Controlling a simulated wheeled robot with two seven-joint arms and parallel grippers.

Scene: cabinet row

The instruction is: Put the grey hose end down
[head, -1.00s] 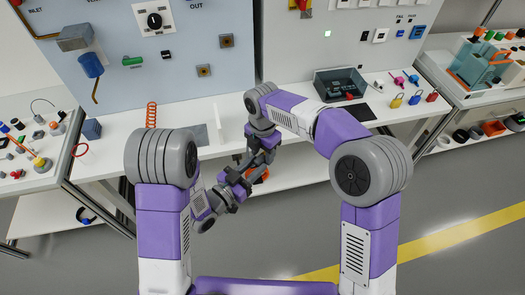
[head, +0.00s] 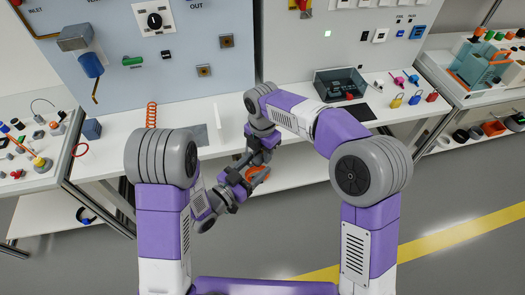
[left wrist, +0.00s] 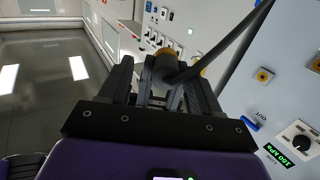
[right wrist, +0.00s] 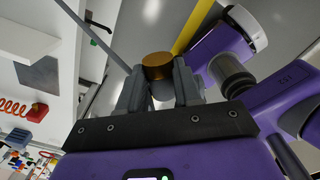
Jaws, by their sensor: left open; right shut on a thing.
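My right gripper (right wrist: 160,92) is shut on the grey hose end (right wrist: 157,66), whose round brass-coloured face shows between the fingertips. In the left wrist view, the dark grey hose end (left wrist: 164,68) lies between and beyond the fingers of my left gripper (left wrist: 165,85), which stand apart. The grey hose (left wrist: 228,48) runs from it to the upper right. In the head view, my left gripper (head: 238,178) and right gripper (head: 257,153) meet in front of the white bench's front edge. They largely hide the hose end there. I cannot tell whether the left fingers touch it.
The white bench (head: 110,150) carries an orange coil (head: 151,114), a blue block (head: 92,129) and a dark open box (head: 340,84). Upright panels (head: 200,75) stand behind. An orange thing (head: 260,176) shows just below the grippers. Bench surface left of the arms is partly clear.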

